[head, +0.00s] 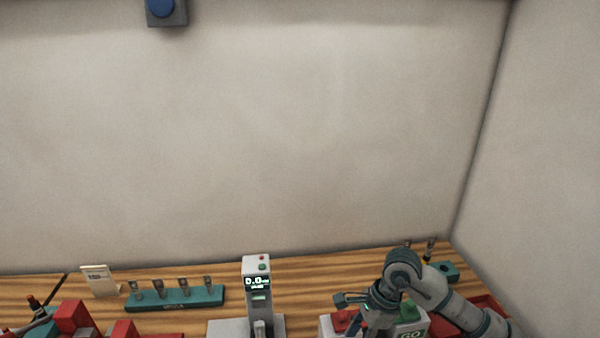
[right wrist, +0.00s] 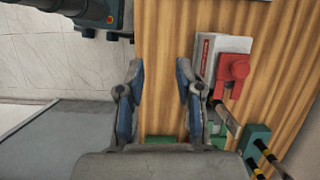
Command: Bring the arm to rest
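My right arm comes in from the lower right of the head view, over the right part of the wooden bench (head: 315,287). My right gripper (head: 350,306) is above the bench near a light box with a red top. In the right wrist view the right gripper (right wrist: 160,80) is open, its two blue-padded fingers spread. My left gripper is not clearly visible in either view.
A grey gauge (head: 257,295) with a lit display stands mid-bench. A teal rack (head: 175,299) with several small metal parts, a card (head: 100,281) and red blocks (head: 72,317) are left. A green-topped "GO" box (head: 411,334) is near my right arm. Walls bound the back and right.

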